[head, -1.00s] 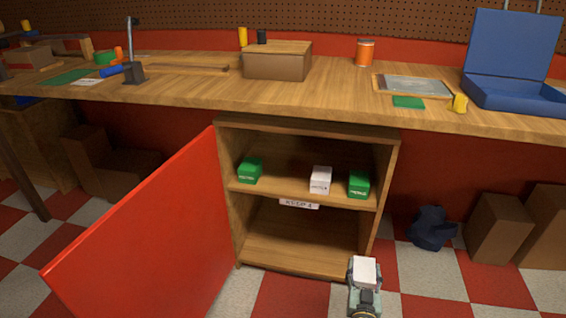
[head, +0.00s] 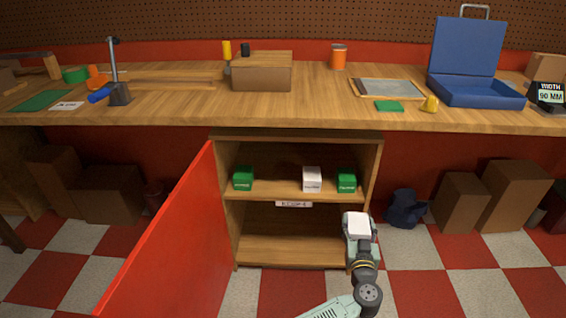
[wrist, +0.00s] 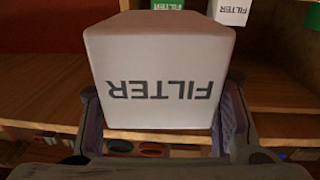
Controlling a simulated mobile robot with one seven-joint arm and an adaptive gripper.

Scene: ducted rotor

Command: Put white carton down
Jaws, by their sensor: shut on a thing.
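A white carton marked FILTER fills the middle of the wrist view (wrist: 158,65), its lettering upside down there. My gripper (wrist: 162,120) is shut on it, one finger on each side. In the head view my gripper (head: 357,238) holds the white carton (head: 358,224) in front of the cabinet's right side, below the level of the middle shelf. Another white carton (head: 312,180) stands on that shelf (head: 275,195) between two green cartons (head: 243,178) and (head: 346,180). The gripper's fingertips are partly hidden by the held carton.
The open red door (head: 165,245) stands out to the left of the cabinet. The cabinet's lower compartment (head: 290,250) looks empty. The workbench (head: 180,112) above carries a cardboard box (head: 262,78), a blue case (head: 475,92) and an orange can (head: 338,58). The shelf's middle-left stretch is clear.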

